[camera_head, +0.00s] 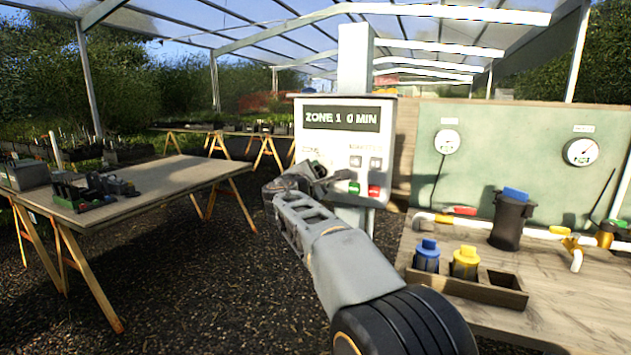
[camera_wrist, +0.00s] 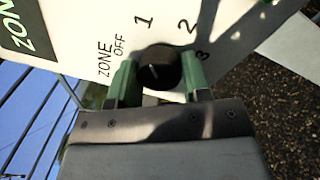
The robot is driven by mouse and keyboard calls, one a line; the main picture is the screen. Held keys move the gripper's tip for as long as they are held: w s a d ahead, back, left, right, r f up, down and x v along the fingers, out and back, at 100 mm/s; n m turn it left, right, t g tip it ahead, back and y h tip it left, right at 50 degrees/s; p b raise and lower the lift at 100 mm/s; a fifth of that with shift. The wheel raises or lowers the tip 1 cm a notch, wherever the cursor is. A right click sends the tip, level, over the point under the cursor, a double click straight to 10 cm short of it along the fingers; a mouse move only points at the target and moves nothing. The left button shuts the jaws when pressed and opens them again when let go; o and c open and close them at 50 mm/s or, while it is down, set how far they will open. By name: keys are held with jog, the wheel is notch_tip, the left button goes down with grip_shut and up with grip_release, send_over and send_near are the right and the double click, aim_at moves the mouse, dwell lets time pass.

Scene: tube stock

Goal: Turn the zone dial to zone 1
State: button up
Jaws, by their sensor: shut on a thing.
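The control box (camera_head: 388,110) stands on a post, and its display (camera_head: 342,118) reads "ZONE 1 0 MIN". The black zone dial (camera_wrist: 160,68) shows in the wrist view, with labels OFF, 1, 2 and 3 around it. A short pale mark is on the dial's face; its exact direction is hard to read. My gripper (camera_wrist: 159,78) has its green fingers on both sides of the dial and is shut on it. In the head view my gripper (camera_head: 322,176) reaches the lower left of the box front and hides the dial.
Green and red buttons (camera_head: 374,191) sit close right of my gripper. A bench at right holds a wooden caddy (camera_head: 480,291) with blue and yellow capped items, a black filter (camera_head: 511,220) and pipes. A table (camera_head: 150,190) stands left, with gravel floor between.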

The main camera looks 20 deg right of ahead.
dwell(0.4)
jog(key=o, duration=0.9)
jog(key=v, duration=1.4)
jog(key=shift+w+b, duration=0.1)
jog(key=shift+b, duration=0.3)
